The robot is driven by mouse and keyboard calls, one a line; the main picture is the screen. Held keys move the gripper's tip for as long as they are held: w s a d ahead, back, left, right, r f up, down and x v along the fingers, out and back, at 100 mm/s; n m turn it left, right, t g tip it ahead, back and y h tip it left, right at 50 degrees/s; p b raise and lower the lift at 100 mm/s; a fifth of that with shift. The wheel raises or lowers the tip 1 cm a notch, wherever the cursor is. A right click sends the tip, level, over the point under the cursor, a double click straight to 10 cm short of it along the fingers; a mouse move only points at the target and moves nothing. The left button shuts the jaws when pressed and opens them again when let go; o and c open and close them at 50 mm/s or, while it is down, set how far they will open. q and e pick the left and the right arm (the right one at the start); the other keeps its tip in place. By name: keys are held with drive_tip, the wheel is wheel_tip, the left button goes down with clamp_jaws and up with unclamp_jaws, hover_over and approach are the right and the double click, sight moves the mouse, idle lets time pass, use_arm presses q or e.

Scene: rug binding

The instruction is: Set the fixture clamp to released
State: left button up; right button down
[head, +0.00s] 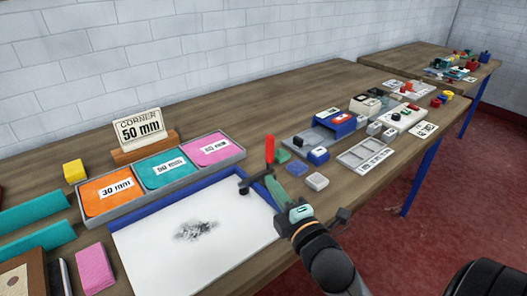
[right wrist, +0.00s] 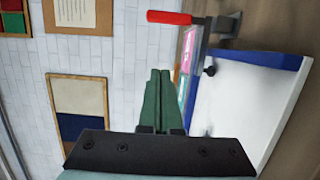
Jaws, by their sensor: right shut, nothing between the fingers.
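The fixture clamp (head: 270,150) stands at the back right corner of a blue-edged white board (head: 190,235). Its red handle points up in the head view, above a dark metal arm. In the right wrist view the clamp's red handle (right wrist: 170,17) and grey bracket show at the top, beyond the fingertips. My right gripper (head: 272,184) has green fingers, shut and empty, right beside the clamp in the head view. The fingers (right wrist: 158,72) look apart from the handle in the wrist view. The clamp's lower part is partly hidden by the gripper. My left gripper is not seen.
A grey tray (head: 112,210) with orange, teal and pink cards lies behind the board. A "CORNER 50 mm" sign (head: 140,128) stands behind it. Small blocks and grey trays (head: 365,155) crowd the table to the right. The wooden tabletop (head: 230,115) toward the wall is clear.

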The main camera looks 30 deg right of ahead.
sight(268, 155)
use_arm(q)
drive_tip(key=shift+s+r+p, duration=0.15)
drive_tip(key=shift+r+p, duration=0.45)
drive_tip(key=shift+p, duration=0.05)
use_arm(e)
drive_tip(key=shift+w+d, duration=0.95)
drive_tip(key=shift+w, duration=0.7)
drive_tip(key=shift+w+d, duration=0.9)
drive_tip(key=shift+w, duration=0.75)
drive_tip(key=shift+w+d, duration=0.95)
drive_tip(key=shift+w, duration=0.7)
